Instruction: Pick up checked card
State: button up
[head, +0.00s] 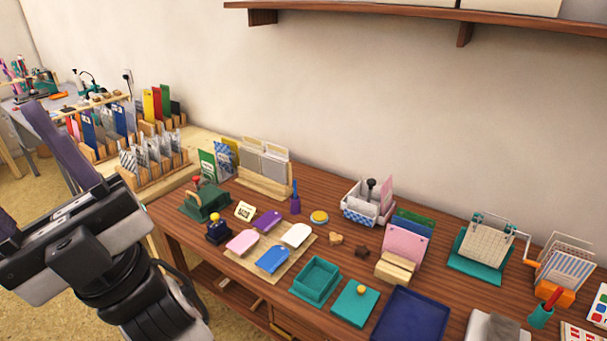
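My gripper (22,168) is at the left edge in the head view, in front of the workbench. Its two dark purple fingers stand wide apart with nothing visible between them; one runs partly out of frame. I cannot tell for sure which card is the checked one. A blue-and-white patterned card (226,157) stands beside a green card (207,165) at the back left of the bench, near a wooden rack. Several grey-and-white patterned cards (143,150) stand in a wooden rack on the side table. My gripper is apart from all of them.
The wooden bench (335,265) is crowded. It holds a green press (205,203), a mat with coloured pads, a teal tray (317,280), a navy tray (412,318), a pink card (406,243) in a holder and wire racks. A shelf (400,14) hangs above.

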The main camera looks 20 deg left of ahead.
aim_at(223, 153)
jog(key=i+j, duration=0.1)
jog(key=j, duration=0.3)
jog(key=i+j, duration=0.15)
jog(key=j, duration=0.25)
jog(key=i+j, duration=0.1)
jog(key=j, duration=0.25)
jog(key=i+j, duration=0.15)
jog(key=j, duration=0.25)
jog(key=i+j, duration=0.1)
jog(key=j, duration=0.3)
jog(key=i+j, duration=0.15)
jog(key=j, duration=0.25)
jog(key=i+j+u, duration=0.1)
jog(key=j, duration=0.3)
jog(key=i+j, duration=0.15)
jog(key=j, duration=0.2)
